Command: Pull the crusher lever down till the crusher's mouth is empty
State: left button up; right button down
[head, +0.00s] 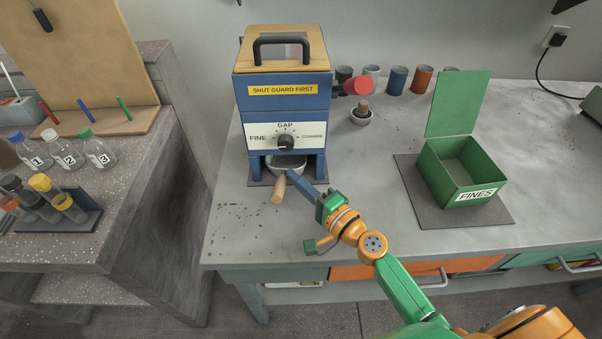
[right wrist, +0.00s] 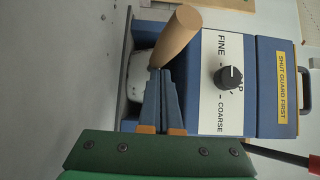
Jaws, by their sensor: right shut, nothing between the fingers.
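The crusher (head: 283,103) is a blue box with a wooden top, a black handle and a yellow label. Its mouth is hidden from both views. The lever is a dark arm with a red knob (head: 359,85) on the crusher's right side; in the right wrist view the red knob (right wrist: 315,164) shows at the lower right edge. A pale bowl (head: 287,166) stands under the crusher, partly hidden. My right gripper (head: 291,176) is shut and empty in front of the bowl, beside a wooden handle (head: 278,188). Its fingertips (right wrist: 155,75) look close to the handle; touching cannot be told. My left gripper is not in view.
A green box marked FINES (head: 478,190), lid raised, sits on a dark mat at the right. Bottles (head: 64,150) and a tube rack (head: 60,216) occupy the left bench.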

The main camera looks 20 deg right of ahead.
aim_at(363, 85)
jog(key=k+l, duration=0.55)
jog(key=k, duration=0.25)
